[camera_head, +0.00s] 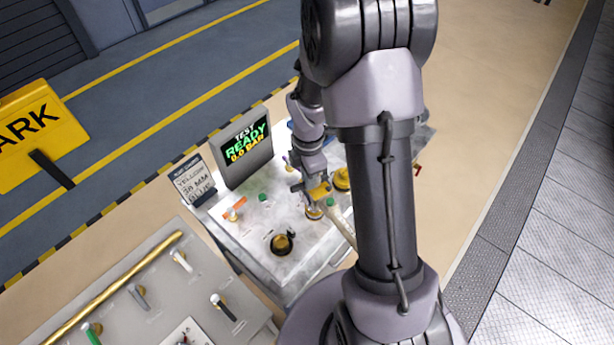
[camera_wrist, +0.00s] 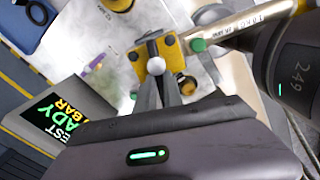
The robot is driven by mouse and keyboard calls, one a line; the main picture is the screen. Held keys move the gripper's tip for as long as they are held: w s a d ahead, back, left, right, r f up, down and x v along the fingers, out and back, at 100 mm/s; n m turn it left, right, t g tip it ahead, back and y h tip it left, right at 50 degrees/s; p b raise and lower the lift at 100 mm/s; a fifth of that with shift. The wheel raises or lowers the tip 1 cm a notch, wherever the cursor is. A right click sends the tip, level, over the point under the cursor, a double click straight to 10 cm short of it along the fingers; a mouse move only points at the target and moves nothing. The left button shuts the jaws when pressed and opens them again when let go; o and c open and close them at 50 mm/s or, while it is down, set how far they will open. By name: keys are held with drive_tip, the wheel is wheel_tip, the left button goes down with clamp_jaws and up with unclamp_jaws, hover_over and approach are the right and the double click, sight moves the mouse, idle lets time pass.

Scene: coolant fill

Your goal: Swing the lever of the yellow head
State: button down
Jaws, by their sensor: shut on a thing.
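The yellow head (camera_head: 319,191) sits above the grey bench plate at its right part, with part of the area behind my arm. In the wrist view the yellow head (camera_wrist: 156,62) shows just beyond my fingertips, with dark bolts at its corners. A pale ball-ended lever (camera_wrist: 175,64) stands at its near side. My gripper (camera_wrist: 163,84) is shut at the lever, its narrow fingers close together. The exact grip on the lever is partly hidden by the fingers.
A screen (camera_head: 246,148) reads TEST READY 0.0 BAR. A sign (camera_head: 193,181) reads YELLOW, 38 MM, BLUE. A dark-holed brass port (camera_head: 282,243) lies nearer. A side panel (camera_head: 150,290) holds several handled tools.

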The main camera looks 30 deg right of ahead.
drive_tip(key=shift+s+f, duration=0.1)
drive_tip(key=shift+s, duration=0.05)
drive_tip(key=c, duration=1.7)
unclamp_jaws()
drive_tip(key=shift+d, duration=0.1)
drive_tip(key=o, duration=0.3)
drive_tip(key=shift+d, duration=0.25)
drive_tip(key=shift+a, duration=0.1)
drive_tip(key=shift+a, duration=0.1)
drive_tip(key=shift+r, duration=0.3)
wheel_tip(320, 180, up, 17)
drive_tip(key=p, duration=0.3)
